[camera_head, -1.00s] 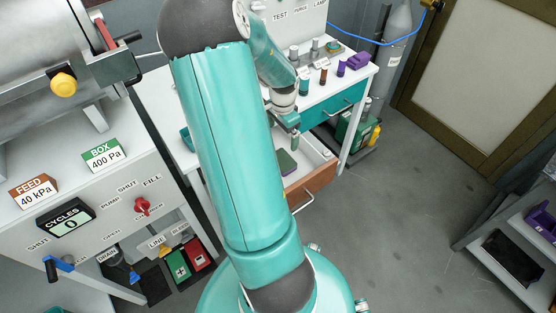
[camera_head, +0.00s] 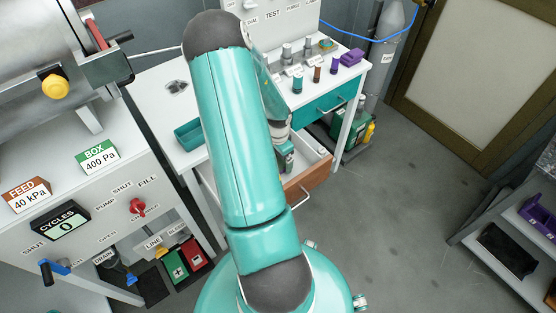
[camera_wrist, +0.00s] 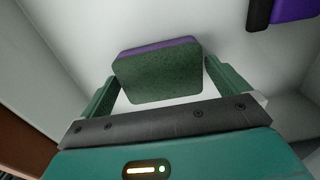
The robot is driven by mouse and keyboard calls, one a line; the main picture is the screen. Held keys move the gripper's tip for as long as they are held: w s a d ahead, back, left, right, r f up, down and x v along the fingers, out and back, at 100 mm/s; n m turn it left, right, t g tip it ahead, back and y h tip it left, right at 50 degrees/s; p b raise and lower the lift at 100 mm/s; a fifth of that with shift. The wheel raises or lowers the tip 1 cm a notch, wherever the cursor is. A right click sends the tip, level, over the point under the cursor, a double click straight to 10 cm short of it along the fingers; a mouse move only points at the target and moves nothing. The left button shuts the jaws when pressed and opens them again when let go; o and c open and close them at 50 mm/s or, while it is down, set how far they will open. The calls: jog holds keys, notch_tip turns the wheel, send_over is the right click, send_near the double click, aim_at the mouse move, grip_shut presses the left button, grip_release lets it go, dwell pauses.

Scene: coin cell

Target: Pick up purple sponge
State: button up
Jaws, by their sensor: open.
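The purple sponge (camera_wrist: 160,72) lies in the wrist view on a pale surface, its dark green face toward the camera and a purple edge along its far side. My gripper (camera_wrist: 160,80) is open, with one green finger on each side of the sponge; I cannot tell whether either touches it. In the head view my gripper (camera_head: 287,165) is down in the open drawer (camera_head: 310,180), and my arm hides the sponge there.
A black and purple object (camera_wrist: 285,12) lies at the upper right of the wrist view. Drawer walls stand around the gripper. The white bench (camera_head: 165,110) above carries a teal tray (camera_head: 190,133), several small bottles and a purple item (camera_head: 351,57).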

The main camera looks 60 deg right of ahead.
aim_at(278, 158)
jog(key=shift+f, duration=0.2)
jog(key=c, duration=0.8)
notch_tip(278, 158, up, 18)
dwell(0.3)
jog(key=o, duration=0.3)
jog(key=shift+c, duration=1.1)
